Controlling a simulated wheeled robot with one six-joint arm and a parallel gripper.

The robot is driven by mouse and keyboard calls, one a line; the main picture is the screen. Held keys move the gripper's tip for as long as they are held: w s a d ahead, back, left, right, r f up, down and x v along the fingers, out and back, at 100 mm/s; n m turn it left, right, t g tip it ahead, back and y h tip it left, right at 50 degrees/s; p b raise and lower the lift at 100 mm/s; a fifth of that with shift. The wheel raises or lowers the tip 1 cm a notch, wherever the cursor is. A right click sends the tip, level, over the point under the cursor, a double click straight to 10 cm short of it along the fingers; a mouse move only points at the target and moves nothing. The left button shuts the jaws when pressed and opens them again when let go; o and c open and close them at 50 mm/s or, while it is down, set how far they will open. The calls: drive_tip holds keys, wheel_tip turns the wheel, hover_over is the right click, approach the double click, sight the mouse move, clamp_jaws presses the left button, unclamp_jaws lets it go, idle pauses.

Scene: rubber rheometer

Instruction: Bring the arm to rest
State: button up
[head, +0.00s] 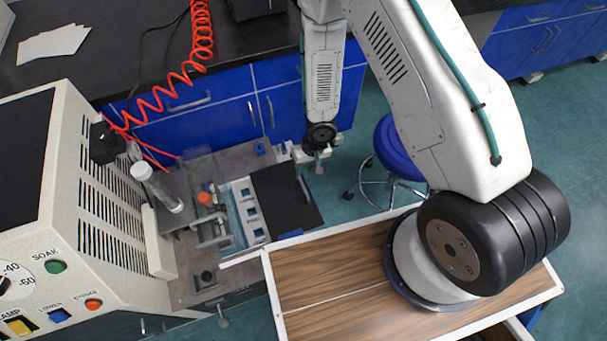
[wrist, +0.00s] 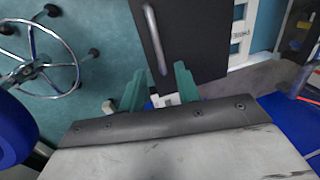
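My arm rises from its base on a wood-topped surface (head: 330,290) and bends over, its forearm hanging down in the upper middle of the head view. My gripper (wrist: 158,85) shows in the wrist view as two green fingers standing apart, with nothing seen held between them. In the head view the gripper end is small and partly hidden by the wrist, just above and right of a black panel (head: 278,195). The panel, with a silver bar handle, also lies beyond the fingertips in the wrist view (wrist: 190,45). I cannot tell the gap between fingers and panel.
A cream rheometer cabinet (head: 110,215) with buttons stands at the left. A clear cylinder (head: 160,187) and metal fittings stand on the grey bench (head: 185,265). A blue stool (head: 395,150) is right of the gripper. A red coiled hose (head: 200,40) hangs near the dark counter.

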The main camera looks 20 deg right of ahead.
drive_tip(key=shift+d+r, duration=0.2)
drive_tip(key=shift+r, duration=0.8)
